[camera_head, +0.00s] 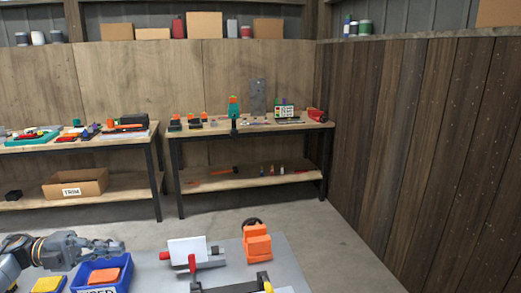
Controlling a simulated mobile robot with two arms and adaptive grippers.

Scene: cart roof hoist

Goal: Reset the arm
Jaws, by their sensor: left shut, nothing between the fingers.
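My left arm comes in at the lower left, and its gripper (103,247) is shut and empty. It is held just above and behind a blue bin (88,277) with an orange block (103,276) in it. The bin stands on a grey surface (225,280) at the bottom of the picture. My right gripper does not show.
On the grey surface are a white panel with a red part (187,250), an orange object (257,244) and a black bar (233,286). Two workbenches (262,129) with tools stand at the back wall. A cardboard box (76,186) sits on the left lower shelf. Concrete floor (335,245) is clear at right.

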